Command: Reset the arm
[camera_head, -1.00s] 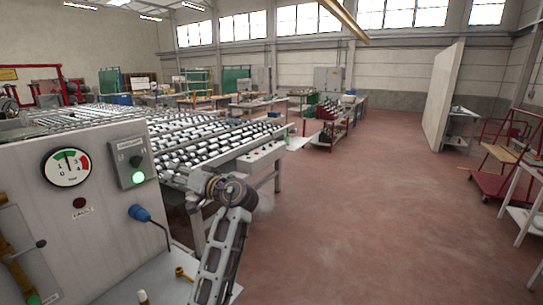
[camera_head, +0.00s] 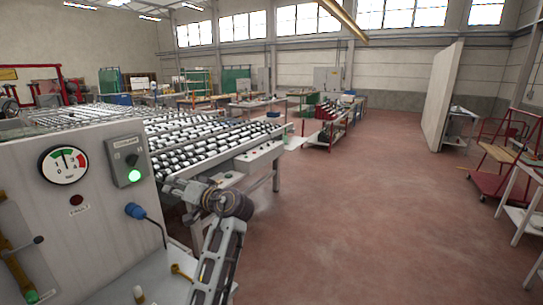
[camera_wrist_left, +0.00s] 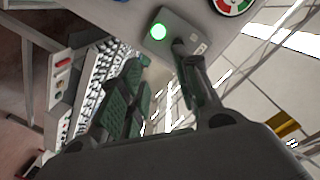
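My left arm (camera_head: 218,262) rises from the bottom of the head view, and its wrist bends left toward the machine. My left gripper (camera_head: 176,188) is at the right edge of the machine's grey panel, in front of the roller table. In the left wrist view the two dark fingers of the gripper (camera_wrist_left: 158,58) stand apart with nothing held between them. A control box (camera_head: 126,160) with a dark switch and a lit green lamp is on the panel, left of the gripper. The box (camera_wrist_left: 172,35) also shows behind the fingers in the wrist view. My right gripper is out of view.
The panel carries a pressure gauge (camera_head: 63,165), a blue plug (camera_head: 136,211) with a cable and a yellow pipe (camera_head: 15,262). The roller table (camera_head: 215,138) extends behind. The reddish floor (camera_head: 370,210) is clear to the right, up to a red cart (camera_head: 497,178).

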